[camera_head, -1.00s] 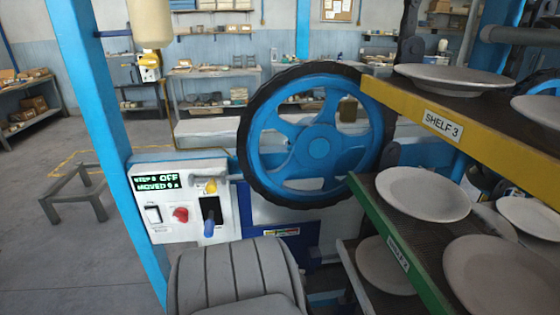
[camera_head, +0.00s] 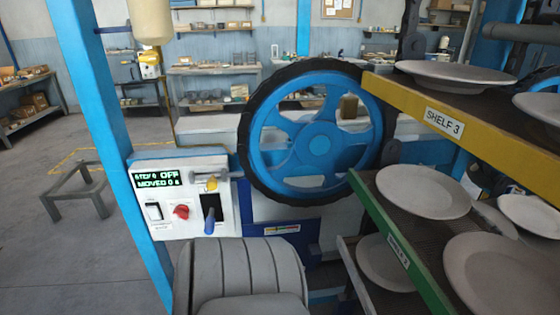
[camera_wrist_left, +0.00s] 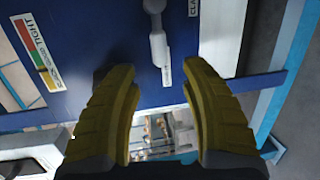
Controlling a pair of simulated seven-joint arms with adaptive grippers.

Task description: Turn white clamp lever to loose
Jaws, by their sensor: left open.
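I cannot tell how far the fingertips are from the lever. A red, yellow and green strip label (camera_wrist_left: 38,50) reading TIGHT is at upper left. In the head view a similar label (camera_head: 282,229) shows below the wheel, but the lever is not discernible. Neither gripper shows there.
A blue handwheel (camera_head: 320,146) with a black rim stands on the machine. A control box (camera_head: 180,200) with switches is left of it. Shelves with plates, including one with a yellow edge (camera_head: 470,130), crowd the right. A grey ribbed form (camera_head: 240,275) fills the lower middle.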

